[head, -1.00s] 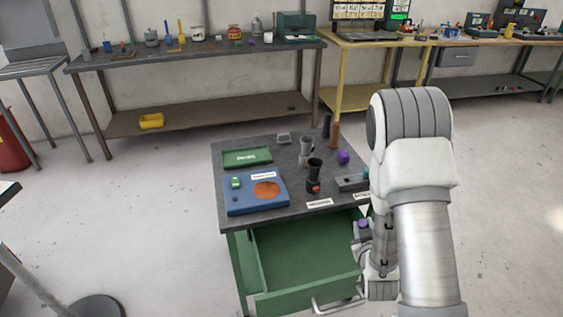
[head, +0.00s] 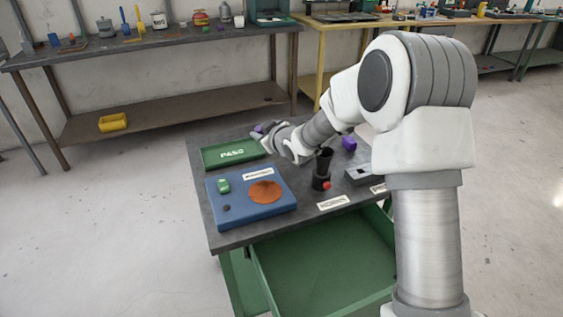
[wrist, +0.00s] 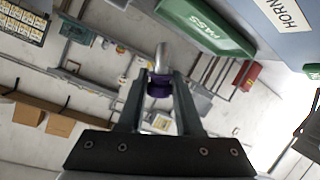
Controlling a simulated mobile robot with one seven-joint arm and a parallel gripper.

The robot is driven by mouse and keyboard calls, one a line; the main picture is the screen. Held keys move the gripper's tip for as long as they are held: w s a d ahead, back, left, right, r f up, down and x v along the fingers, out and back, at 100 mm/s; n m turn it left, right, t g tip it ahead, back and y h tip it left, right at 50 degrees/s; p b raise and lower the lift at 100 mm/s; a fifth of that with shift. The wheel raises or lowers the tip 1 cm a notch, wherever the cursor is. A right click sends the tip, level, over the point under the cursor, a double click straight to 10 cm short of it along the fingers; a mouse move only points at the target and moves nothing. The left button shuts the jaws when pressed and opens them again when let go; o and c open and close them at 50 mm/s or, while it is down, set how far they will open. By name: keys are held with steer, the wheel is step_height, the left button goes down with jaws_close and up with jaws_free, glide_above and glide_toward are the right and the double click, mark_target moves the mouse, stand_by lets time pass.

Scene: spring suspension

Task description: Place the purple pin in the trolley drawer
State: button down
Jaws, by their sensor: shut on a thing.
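The purple pin (wrist: 159,88) is between my gripper's fingers (wrist: 160,80) in the wrist view, with a silver shaft showing. In the head view, purple (head: 258,128) shows at the tip of my gripper (head: 265,131), over the back left of the trolley top beside the green PASS tray. My gripper is shut on the pin. The green trolley drawer (head: 325,270) is pulled open below the front edge of the top. Its visible floor is bare; my arm hides its right part.
The trolley top holds a blue board (head: 235,215), a green PASS tray (head: 208,158), a black cup-like fixture (head: 321,172), a purple block (head: 349,143) and a grey block (head: 362,176). A workbench (head: 150,45) stands behind. Clear floor lies left of the trolley.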

mark_target(259, 154)
steer(key=shift+w+a+r, duration=0.45)
steer(key=shift+w+a, duration=0.1)
steer(key=shift+w, duration=0.05)
steer(key=shift+f+b, duration=0.15)
steer(key=shift+b, duration=0.15)
step_height(259, 154, down, 9)
steer(key=shift+f+b, duration=0.2)
steer(key=shift+b, duration=0.9)
steer(key=shift+f, duration=0.15)
steer(key=c, duration=0.8)
jaws_free()
steer(key=shift+c, duration=0.2)
